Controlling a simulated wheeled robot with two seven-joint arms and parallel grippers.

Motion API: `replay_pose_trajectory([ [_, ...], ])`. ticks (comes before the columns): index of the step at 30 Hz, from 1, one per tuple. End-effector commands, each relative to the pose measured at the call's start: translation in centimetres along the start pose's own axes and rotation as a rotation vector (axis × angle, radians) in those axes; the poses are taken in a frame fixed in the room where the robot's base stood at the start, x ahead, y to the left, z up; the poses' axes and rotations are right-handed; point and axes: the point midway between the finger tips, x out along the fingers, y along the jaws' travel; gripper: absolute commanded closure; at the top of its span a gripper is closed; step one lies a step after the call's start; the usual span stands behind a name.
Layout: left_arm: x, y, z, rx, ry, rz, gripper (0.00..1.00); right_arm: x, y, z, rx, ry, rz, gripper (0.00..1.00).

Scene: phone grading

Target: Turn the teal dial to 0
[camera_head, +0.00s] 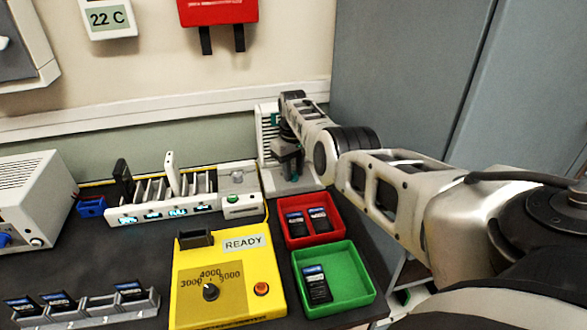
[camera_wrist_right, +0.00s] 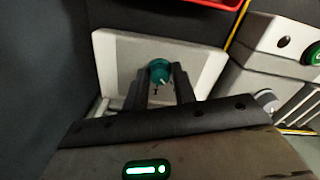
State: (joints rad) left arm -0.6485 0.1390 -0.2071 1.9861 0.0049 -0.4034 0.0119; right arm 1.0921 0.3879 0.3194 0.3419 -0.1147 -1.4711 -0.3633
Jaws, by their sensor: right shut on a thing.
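The teal dial (camera_wrist_right: 159,70) is on the face of a white unit (camera_wrist_right: 117,62) in the right wrist view. My right gripper (camera_wrist_right: 162,74) has its two dark fingers on either side of the dial and is shut on it. A small pale mark shows near the dial's lower edge, but its scale is too small and dark to read. In the head view, the white unit (camera_head: 267,125) with a slotted front stands at the back, and my right gripper (camera_head: 287,150) is in front of it, hiding most of the dial. My left gripper is not in view.
Left of the unit is a charging rack (camera_head: 160,211) with several slots. In front are a red tray (camera_head: 339,231) and a green tray (camera_head: 366,291) holding dark phone-like items. A yellow tester (camera_head: 231,296) reads READY. A grey holder (camera_head: 95,315) stands at front left.

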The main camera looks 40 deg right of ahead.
Motion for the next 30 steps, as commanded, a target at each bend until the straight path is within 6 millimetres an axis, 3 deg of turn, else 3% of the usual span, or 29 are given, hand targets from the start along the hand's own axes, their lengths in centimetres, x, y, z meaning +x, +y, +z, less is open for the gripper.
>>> replay_pose_trajectory([
  [14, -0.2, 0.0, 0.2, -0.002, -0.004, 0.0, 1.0, -0.2, 0.1, -0.1, -0.015, 0.006, 0.001, 0.96],
  [15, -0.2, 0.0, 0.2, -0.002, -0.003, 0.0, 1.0, -0.2, 0.1, -0.1, -0.015, 0.006, 0.001, 0.68],
  [17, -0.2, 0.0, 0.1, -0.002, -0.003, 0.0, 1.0, -0.2, 0.1, -0.1, -0.015, 0.006, 0.001, 0.52],
  [26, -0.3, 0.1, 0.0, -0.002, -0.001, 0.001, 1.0, -0.2, 0.0, -0.1, -0.014, 0.003, 0.0, 0.52],
  [30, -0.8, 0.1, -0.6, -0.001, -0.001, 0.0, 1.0, -1.6, 0.1, -0.1, -0.014, 0.004, 0.001, 0.52],
])
